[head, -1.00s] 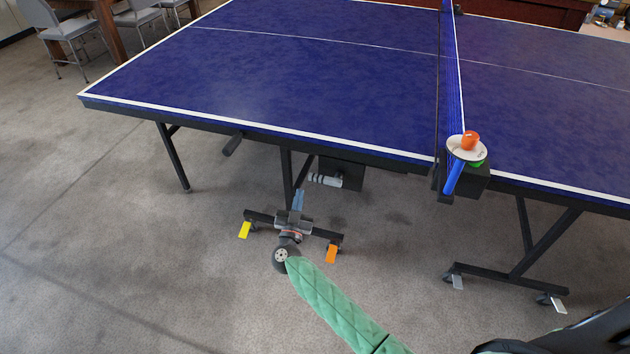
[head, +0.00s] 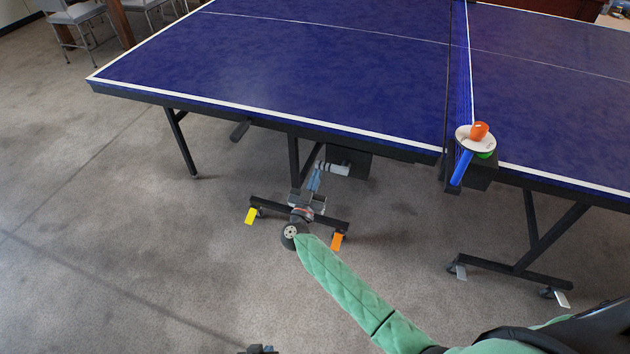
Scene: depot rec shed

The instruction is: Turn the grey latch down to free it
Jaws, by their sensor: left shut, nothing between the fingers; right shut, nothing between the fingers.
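The grey latch (head: 335,168) is a light ribbed handle. It lies roughly level against a black box (head: 357,160) under the near edge of the blue table, left of the net. My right gripper (head: 315,180) is at the end of the green-sleeved arm. It is shut and empty, with its bluish fingertips just below the latch's left end. I cannot tell whether they touch it. My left gripper (head: 260,349) shows only a little at the bottom edge, shut and empty, far from the latch.
The table-tennis table (head: 300,75) stands on black legs. The near wheeled foot (head: 325,221) has a yellow tab (head: 251,215) and an orange tab (head: 337,242). A bat (head: 475,138) with an orange ball (head: 479,130) sits by the net post. Floor at left is clear.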

